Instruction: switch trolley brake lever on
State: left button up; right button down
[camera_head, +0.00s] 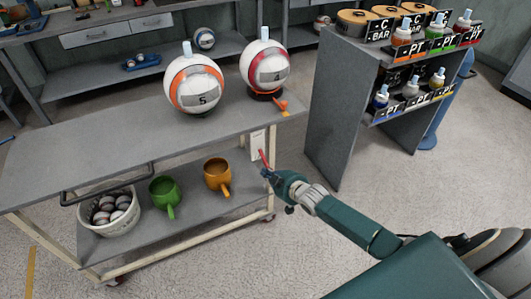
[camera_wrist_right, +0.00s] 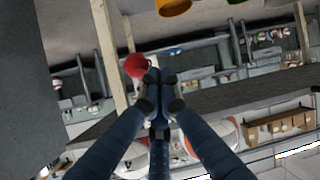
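The trolley (camera_head: 120,140) stands at the left in the head view, with a grey top and a lower shelf. Its red brake lever (camera_head: 263,157) sticks up at the right end, beside a white plate (camera_head: 257,141) on the frame. My right gripper (camera_head: 267,174) is at the lower end of the visible red part. In the right wrist view its fingertips (camera_wrist_right: 160,82) are together, and the round red lever end (camera_wrist_right: 136,65) shows right beside them. The fingers seem to hold nothing; whether they touch the lever, I cannot tell. My left gripper is out of view.
Two large balls, number 5 (camera_head: 195,87) and number 4 (camera_head: 265,68), stand on the trolley top. A grey bottle rack (camera_head: 340,105) stands behind right. Open floor surrounds my arm.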

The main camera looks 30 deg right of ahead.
notch_tip(320, 180, up, 4)
jog(key=p, duration=0.4)
jog(key=b, duration=0.2)
send_near(266, 166)
jog(key=s+a, duration=0.1)
jog(key=s, duration=0.2)
jog(key=s+a+f, duration=0.1)
jog(key=s, duration=0.1)
jog(key=shift+a+f, duration=0.1)
jog(key=shift+a, duration=0.25)
